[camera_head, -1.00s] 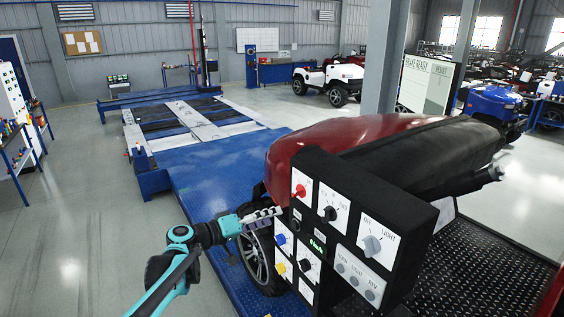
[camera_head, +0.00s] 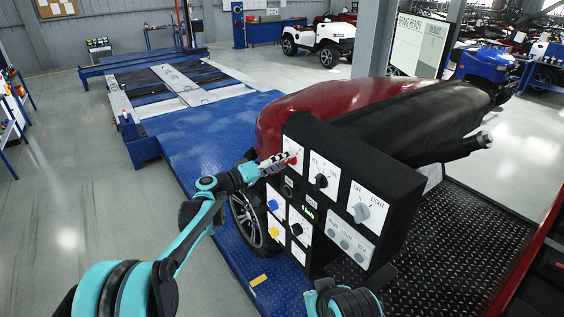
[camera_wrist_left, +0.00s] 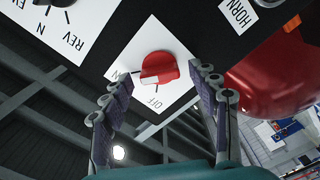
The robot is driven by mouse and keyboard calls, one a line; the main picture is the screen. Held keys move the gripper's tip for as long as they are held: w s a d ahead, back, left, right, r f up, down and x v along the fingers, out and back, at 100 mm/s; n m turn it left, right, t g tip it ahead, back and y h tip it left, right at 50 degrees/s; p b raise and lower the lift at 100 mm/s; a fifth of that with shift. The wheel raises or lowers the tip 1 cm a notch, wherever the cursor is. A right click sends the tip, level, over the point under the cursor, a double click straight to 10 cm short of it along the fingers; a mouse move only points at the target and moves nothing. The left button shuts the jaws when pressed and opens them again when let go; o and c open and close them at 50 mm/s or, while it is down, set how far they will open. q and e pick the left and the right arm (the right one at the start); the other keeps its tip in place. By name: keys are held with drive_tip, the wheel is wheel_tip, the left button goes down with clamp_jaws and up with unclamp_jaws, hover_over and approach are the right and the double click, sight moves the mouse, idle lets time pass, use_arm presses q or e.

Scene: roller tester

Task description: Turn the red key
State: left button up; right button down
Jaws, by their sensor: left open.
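The red key (camera_wrist_left: 158,68) is a round red knob on a white plate (camera_wrist_left: 125,72) marked OFF, on the black control panel (camera_wrist_left: 105,25). In the left wrist view it sits just beyond and between the open fingers of my left gripper (camera_wrist_left: 160,95), and I see no contact. In the head view my left gripper (camera_head: 285,163) reaches the panel's upper left corner and partly covers the red key (camera_head: 292,159). My right gripper is not clearly seen; only part of my right arm shows at the bottom.
The black panel (camera_head: 395,215) also carries a black selector (camera_head: 321,181), a grey OFF/LIGHT knob (camera_head: 361,212), a blue knob (camera_head: 272,205) and a yellow knob (camera_head: 274,232). A red vehicle body (camera_head: 300,103) stands behind it. Blue platform (camera_head: 205,145) lies to the left.

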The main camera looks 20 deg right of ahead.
use_arm(q)
drive_tip(key=c, duration=1.2)
drive_tip(key=shift+o, duration=0.2)
drive_tip(key=shift+f, duration=0.1)
drive_tip(key=n+b, duration=0.1)
drive_tip(key=n, duration=0.1)
drive_tip(key=shift+f+n, duration=0.1)
drive_tip(key=shift+n, duration=0.3)
drive_tip(key=n+b, duration=0.1)
drive_tip(key=n, duration=0.2)
drive_tip(key=shift+n, duration=0.3)
drive_tip(key=n+b, duration=0.1)
drive_tip(key=n, duration=0.2)
drive_tip(key=shift+f+n+b, duration=0.1)
drive_tip(key=shift+n+b, duration=0.35)
drive_tip(key=shift+n, duration=1.75)
